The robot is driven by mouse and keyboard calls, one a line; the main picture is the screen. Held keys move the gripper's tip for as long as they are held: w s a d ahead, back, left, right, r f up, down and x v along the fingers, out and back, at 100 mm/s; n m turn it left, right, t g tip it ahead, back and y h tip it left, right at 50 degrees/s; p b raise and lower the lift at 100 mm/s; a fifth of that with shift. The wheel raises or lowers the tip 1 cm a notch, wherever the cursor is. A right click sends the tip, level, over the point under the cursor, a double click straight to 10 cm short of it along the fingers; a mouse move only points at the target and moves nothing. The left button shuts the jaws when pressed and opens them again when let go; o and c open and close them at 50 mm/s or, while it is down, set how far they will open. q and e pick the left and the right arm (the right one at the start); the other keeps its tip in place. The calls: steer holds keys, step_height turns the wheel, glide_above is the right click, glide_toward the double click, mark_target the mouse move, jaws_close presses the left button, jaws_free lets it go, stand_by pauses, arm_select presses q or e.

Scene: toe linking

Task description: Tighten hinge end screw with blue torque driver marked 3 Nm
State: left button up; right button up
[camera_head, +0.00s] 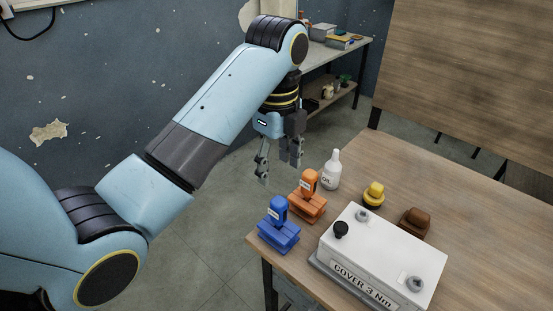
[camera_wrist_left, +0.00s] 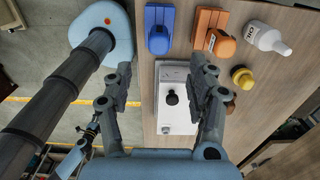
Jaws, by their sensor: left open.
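The blue driver (camera_head: 278,209) stands upright in a blue stand (camera_head: 279,238) at the table's near left corner; the stand is also in the left wrist view (camera_wrist_left: 159,30). A white box (camera_head: 345,268) marked "COVER 3 Nm" sits on a grey base, with a black knob (camera_head: 341,229) and grey screw-like parts (camera_head: 362,215) (camera_head: 415,283) on top. A hinge is not clearly identifiable. My left gripper (camera_head: 280,168) is open and empty, above and beyond the drivers. In its wrist view, its fingers (camera_wrist_left: 160,78) spread on both sides of the white box. My right gripper is out of view.
An orange driver (camera_head: 309,180) stands in an orange stand (camera_head: 307,207) close beside the blue one. A white oil bottle (camera_head: 331,172), a yellow-topped item (camera_head: 374,194) and a brown block (camera_head: 414,223) stand behind the box. The wooden table (camera_head: 480,215) is clear at right.

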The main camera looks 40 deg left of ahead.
mark_target(277, 200)
arm_select(q)
step_height(277, 200, down, 10)
steer(key=shift+f, duration=0.2)
stand_by(0.3)
jaws_close()
stand_by(0.5)
steer(key=shift+r, duration=0.65)
stand_by(0.6)
steer(key=shift+r, duration=0.6)
steer(key=shift+r, duration=2.4)
